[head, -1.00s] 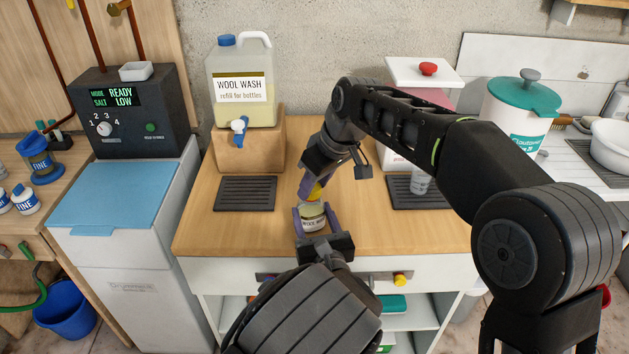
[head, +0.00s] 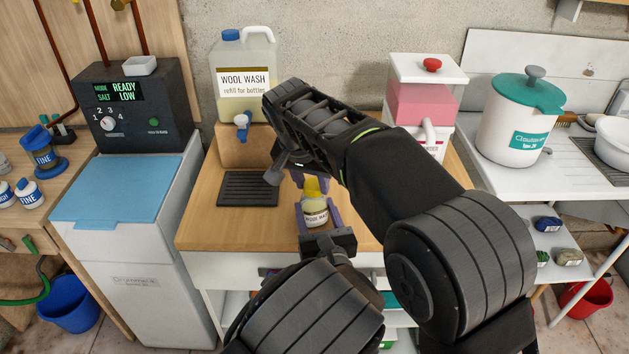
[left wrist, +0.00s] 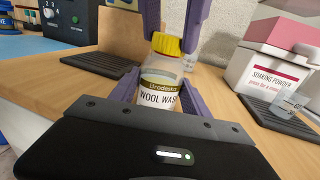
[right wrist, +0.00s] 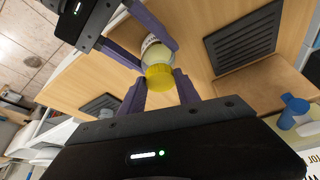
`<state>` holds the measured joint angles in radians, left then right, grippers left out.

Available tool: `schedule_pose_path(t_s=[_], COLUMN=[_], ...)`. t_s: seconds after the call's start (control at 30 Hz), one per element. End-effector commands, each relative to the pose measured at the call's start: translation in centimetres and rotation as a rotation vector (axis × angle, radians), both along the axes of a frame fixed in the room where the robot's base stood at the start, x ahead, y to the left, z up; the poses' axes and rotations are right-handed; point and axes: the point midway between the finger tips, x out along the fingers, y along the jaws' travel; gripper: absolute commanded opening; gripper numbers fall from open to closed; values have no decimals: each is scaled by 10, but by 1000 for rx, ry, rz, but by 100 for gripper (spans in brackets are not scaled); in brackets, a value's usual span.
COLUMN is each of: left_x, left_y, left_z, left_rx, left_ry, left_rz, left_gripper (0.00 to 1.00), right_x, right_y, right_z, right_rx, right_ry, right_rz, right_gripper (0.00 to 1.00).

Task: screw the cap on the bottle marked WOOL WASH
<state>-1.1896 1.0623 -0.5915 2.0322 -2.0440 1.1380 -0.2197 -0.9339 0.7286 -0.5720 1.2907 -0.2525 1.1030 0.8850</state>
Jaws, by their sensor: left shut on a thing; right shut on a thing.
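A small clear bottle (head: 315,213) with yellowish liquid and a WOOL WASH label stands upright near the front of the wooden top. My left gripper (head: 317,216) is shut around its body from the front. The yellow cap (left wrist: 167,44) sits at the bottle's mouth, about in line with it. How far it is threaded on cannot be told. My right gripper (right wrist: 160,76) is shut on the cap, one finger on each side. In the head view the right arm covers part of this gripper. The right wrist view shows cap and bottle together.
A large WOOL WASH refill jug (head: 243,82) with a blue tap stands on a wooden block behind. A dark ridged mat (head: 247,190) lies at left. A soaking powder box (head: 428,100) stands behind my right arm. A grey cabinet with a blue lid (head: 118,190) is at left.

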Motion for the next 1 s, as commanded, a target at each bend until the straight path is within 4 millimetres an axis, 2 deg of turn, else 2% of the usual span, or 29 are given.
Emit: schedule_pose_path(t_s=[0.3,0.33,0.57,0.83,1.0], left_x=[0,0,0,0,0], left_y=[0,0,0,0,0], left_z=[0,0,0,0,0], left_rx=[0,0,0,0,0], left_ry=[1,1,1,0,0], left_rz=[0,0,0,0,0], left_gripper=[0,0,0,0,0], right_x=[0,0,0,0,1], right_y=[0,0,0,0,0], right_z=[1,1,1,1,14], right_rx=[2,2,3,3,5], right_ry=[-2,-2,-2,-2,-4], right_rz=[-38,-38,-37,-35,-35], right_gripper=[2,40,59,60,60])
